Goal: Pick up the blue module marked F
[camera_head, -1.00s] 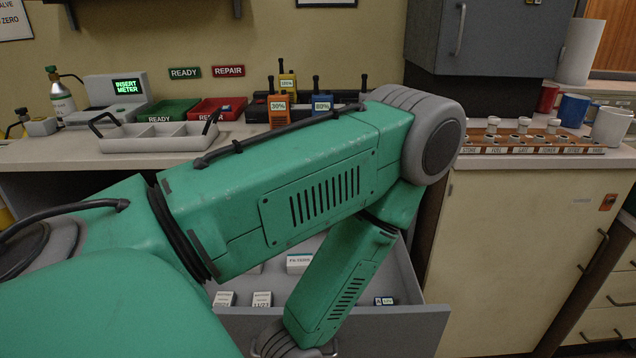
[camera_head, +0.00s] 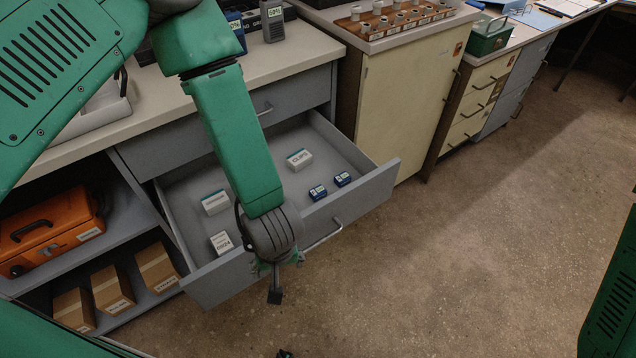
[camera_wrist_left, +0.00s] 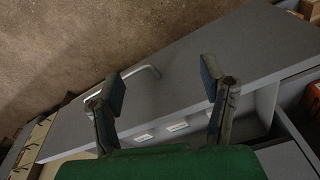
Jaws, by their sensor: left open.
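Two small blue modules, a left one (camera_head: 317,192) and a right one (camera_head: 342,179), lie in the open drawer (camera_head: 378,186), near its front right corner. Their marks are too small to read, so I cannot tell which is F. My left gripper (camera_head: 275,285) hangs just outside the drawer front, to the left of the modules and apart from them. In the left wrist view, its two fingers (camera_wrist_left: 164,88) are spread wide with nothing between them, over the grey drawer front. I cannot make out the blue modules there. My right gripper is not in view.
White labelled boxes lie in the drawer: one at the back (camera_head: 299,159), one at left (camera_head: 215,202), one at front left (camera_head: 222,242). The drawer handle (camera_head: 324,235) sticks out beside my left gripper. An orange case (camera_head: 55,228) and cartons fill the left shelves. Floor at right is clear.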

